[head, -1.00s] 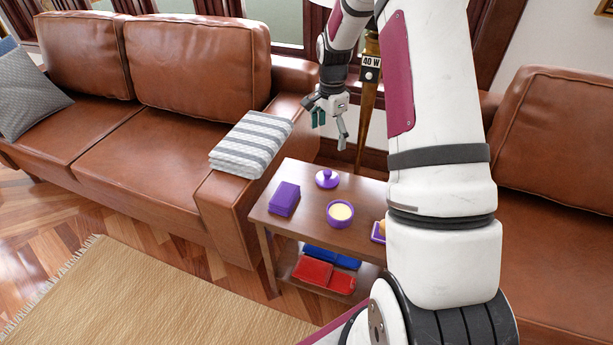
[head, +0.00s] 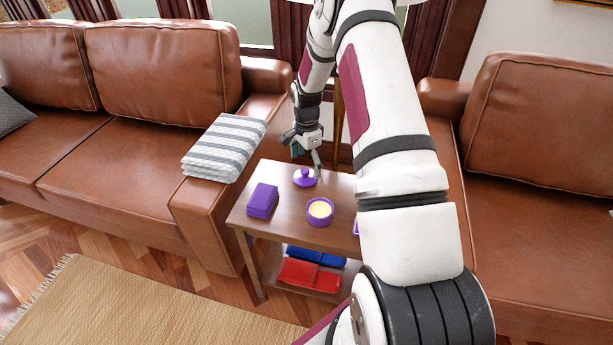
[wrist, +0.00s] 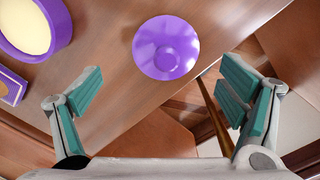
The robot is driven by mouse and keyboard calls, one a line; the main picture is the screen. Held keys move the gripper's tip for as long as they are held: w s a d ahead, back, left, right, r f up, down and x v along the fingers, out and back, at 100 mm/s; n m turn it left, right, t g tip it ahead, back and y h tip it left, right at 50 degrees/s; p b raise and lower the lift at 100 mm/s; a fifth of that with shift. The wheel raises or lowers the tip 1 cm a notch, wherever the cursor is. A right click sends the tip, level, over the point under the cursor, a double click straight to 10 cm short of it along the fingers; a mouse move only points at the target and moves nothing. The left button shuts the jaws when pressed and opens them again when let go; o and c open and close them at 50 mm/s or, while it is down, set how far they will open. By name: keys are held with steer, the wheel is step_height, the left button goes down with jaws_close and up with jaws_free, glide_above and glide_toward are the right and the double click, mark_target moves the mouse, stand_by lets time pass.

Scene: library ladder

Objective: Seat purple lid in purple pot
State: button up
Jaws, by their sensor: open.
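The purple lid (head: 305,177) with a round knob lies on the small wooden side table (head: 283,227), near its back edge. In the wrist view the lid (wrist: 166,48) is seen from above, ahead of the fingers and between their lines. The purple pot (head: 320,211) stands in front of the lid in the head view, with a pale cream inside. The pot is partly cut off at the upper left of the wrist view (wrist: 28,27). My gripper (head: 306,158) is open and empty, just above the lid; its teal finger pads (wrist: 162,92) are spread apart.
A purple box (head: 262,200) lies left of the pot. Red (head: 311,275) and blue (head: 318,255) items lie on the lower shelf. A folded striped blanket (head: 224,147) lies on the sofa arm beside the table. Another purple item at the table's right is mostly hidden by my arm.

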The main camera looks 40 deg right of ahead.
mark_target(307, 170)
steer(key=f, duration=0.5)
steer(key=shift+w+d+b, duration=0.15)
steer(key=shift+w+b, duration=0.2)
steer(key=shift+b, duration=0.05)
steer(key=shift+r, duration=0.1)
steer(key=shift+c, duration=0.3)
steer(key=shift+s, duration=0.1)
steer(key=c, duration=1.2)
steer(key=shift+o, duration=0.2)
